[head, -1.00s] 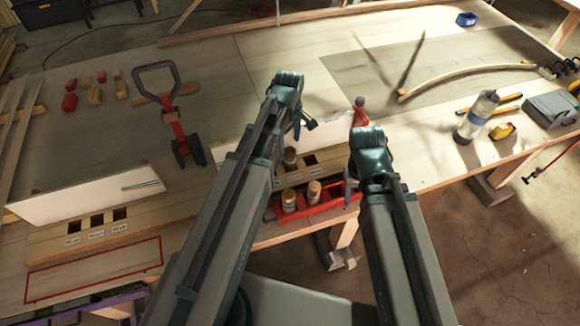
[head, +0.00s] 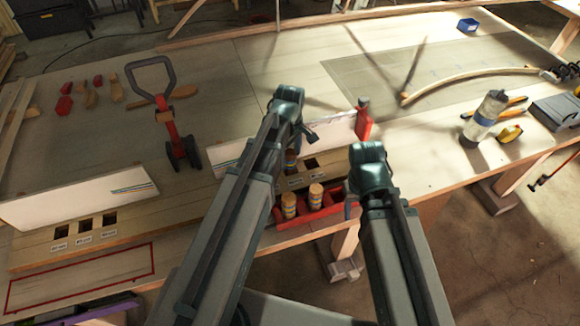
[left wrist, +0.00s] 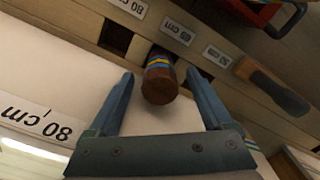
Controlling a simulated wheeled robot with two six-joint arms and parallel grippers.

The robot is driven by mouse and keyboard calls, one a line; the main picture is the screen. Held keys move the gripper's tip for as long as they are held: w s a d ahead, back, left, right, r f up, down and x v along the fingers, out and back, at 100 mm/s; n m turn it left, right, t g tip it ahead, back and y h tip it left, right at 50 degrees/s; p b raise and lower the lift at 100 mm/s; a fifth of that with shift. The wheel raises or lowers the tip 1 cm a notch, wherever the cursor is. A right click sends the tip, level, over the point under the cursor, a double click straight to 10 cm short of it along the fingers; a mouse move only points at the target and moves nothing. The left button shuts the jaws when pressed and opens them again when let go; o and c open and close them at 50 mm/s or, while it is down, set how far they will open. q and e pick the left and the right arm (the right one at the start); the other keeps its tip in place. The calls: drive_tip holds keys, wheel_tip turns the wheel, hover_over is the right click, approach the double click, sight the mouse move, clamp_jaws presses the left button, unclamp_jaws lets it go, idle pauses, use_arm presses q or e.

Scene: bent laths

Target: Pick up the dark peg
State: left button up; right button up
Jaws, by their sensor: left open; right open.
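The dark peg (head: 291,160) stands in a slot of the wooden slotted board, partly behind my left arm in the head view. In the left wrist view the dark peg (left wrist: 160,82) is brown with a blue and yellow band, its end facing the camera. My left gripper (left wrist: 160,76) is open, with one finger on each side of the peg and a gap on both sides. In the head view my left gripper (head: 308,135) is above the board. My right gripper (head: 350,202) is open and empty at the right end of the red tray.
The red tray (head: 340,208) in front holds two lighter pegs (head: 316,196). White panels (head: 80,200) stand behind the slotted strips.

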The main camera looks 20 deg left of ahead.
use_arm(q)
clamp_jaws()
idle(0.3)
drive_tip(key=shift+r, duration=0.3)
wheel_tip(320, 180, up, 18)
drive_tip(key=p, duration=1.8)
drive_tip(key=shift+f, duration=0.2)
drive_tip(key=shift+s+f, duration=0.1)
